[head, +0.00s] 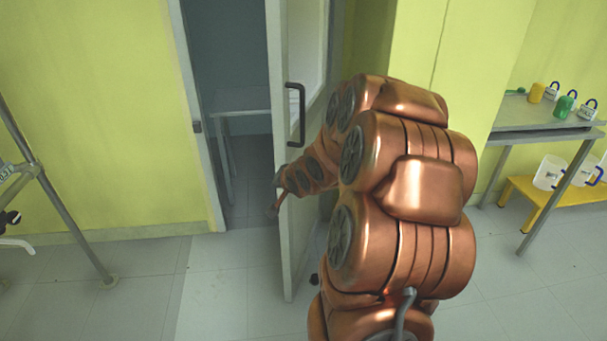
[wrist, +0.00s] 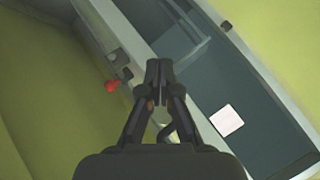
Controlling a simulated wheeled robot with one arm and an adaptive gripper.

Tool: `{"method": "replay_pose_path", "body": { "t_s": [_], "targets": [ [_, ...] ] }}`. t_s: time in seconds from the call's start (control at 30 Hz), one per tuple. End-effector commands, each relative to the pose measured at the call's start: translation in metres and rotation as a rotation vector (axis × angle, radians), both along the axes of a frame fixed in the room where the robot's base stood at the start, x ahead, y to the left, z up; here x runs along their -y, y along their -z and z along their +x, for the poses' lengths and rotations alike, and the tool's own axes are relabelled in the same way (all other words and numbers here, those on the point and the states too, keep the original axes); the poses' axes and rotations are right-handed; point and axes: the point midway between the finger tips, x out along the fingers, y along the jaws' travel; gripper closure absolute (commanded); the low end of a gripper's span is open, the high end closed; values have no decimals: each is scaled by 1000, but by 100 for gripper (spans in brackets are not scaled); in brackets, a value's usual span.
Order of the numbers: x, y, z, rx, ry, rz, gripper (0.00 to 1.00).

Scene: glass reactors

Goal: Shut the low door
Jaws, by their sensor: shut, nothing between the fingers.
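A grey-framed door (head: 285,235) with a glazed upper panel stands ajar at the centre of the head view. Its dark vertical handle (head: 295,114) is on the face toward my arm. My copper arm crosses that face, and its far end shows at the door's free edge. My gripper (wrist: 158,68) is shut and empty in the wrist view, over a long pale frame edge (wrist: 198,128). I cannot tell whether the fingertips touch it. In the head view the fingers are too small to make out clearly.
The doorway opens left of the door, with a table (head: 240,101) inside. A bench (head: 550,113) with bottles and a yellow low shelf (head: 540,200) stand at right. A metal stand (head: 65,215) is at left. The wrist view shows a small red item (wrist: 112,86).

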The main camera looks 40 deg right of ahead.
Motion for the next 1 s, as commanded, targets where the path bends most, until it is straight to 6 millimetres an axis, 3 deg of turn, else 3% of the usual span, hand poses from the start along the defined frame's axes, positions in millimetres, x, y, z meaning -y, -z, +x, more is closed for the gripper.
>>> {"method": "replay_pose_path", "body": {
  "t_s": [0.03, 0.13, 0.3, 0.5, 0.77, 1.0],
  "targets": [
    [19, 21, 3, 67, 42, 41, 100],
    [49, 34, 10, 219, 103, 125, 100],
    [94, 48, 8, 471, 182, 269, 100],
    [131, 53, -10, 710, 231, 415, 100],
    [145, 50, -18, 817, 240, 483, 100],
    [150, 49, 5, 819, 236, 483, 100]
  ]
}}
